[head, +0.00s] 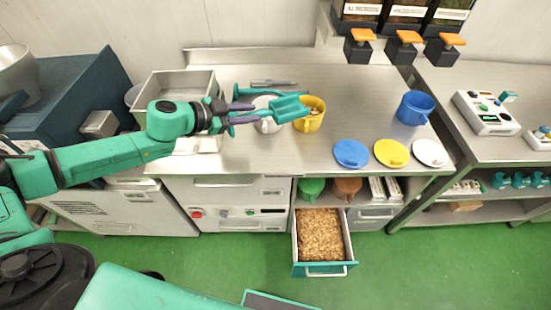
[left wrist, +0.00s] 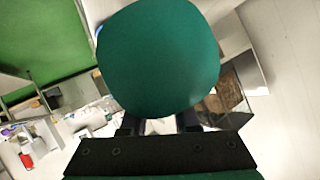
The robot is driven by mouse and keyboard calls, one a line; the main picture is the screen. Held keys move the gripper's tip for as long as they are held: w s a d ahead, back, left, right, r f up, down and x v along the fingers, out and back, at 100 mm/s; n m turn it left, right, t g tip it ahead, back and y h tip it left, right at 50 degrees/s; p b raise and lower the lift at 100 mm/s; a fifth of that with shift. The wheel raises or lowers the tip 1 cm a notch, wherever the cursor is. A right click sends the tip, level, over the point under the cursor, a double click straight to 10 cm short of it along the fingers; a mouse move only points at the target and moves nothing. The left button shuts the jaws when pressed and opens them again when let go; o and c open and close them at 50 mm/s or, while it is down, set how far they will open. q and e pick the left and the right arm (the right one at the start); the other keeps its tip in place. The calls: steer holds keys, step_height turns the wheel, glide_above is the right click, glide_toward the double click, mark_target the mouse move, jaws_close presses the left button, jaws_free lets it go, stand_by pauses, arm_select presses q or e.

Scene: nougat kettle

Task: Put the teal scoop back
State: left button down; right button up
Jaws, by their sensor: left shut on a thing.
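The teal scoop (head: 287,108) is in my left gripper (head: 250,111), held above the steel counter (head: 235,160). My left gripper's dark fingers are shut on it, and the scoop points right in the head view. It overlaps a white mug (head: 267,126) and the left side of a yellow mug (head: 312,122); I cannot tell how high above them it is. In the left wrist view a large rounded teal shape, the scoop (left wrist: 158,55), fills the upper middle beyond the fingers. My right gripper is not in view.
An open drawer (head: 297,268) full of tan pieces juts out below the counter. A blue mug (head: 415,108) stands at right, with blue (head: 351,153), yellow (head: 391,153) and white (head: 430,153) lids in front. A steel bin (head: 150,91) is at left. Dispensers (head: 404,45) stand behind.

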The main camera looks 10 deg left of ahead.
arm_select(q)
steer(key=shift+f, duration=0.1)
step_height(320, 180, down, 20)
steer(key=b, duration=0.7)
steer(key=shift+w+d, duration=0.1)
steer(key=c, duration=0.6)
jaws_free()
steer(key=shift+c, duration=0.2)
steer(key=shift+b, duration=0.3)
steer(key=p+v, duration=0.3)
steer(key=v, duration=0.9)
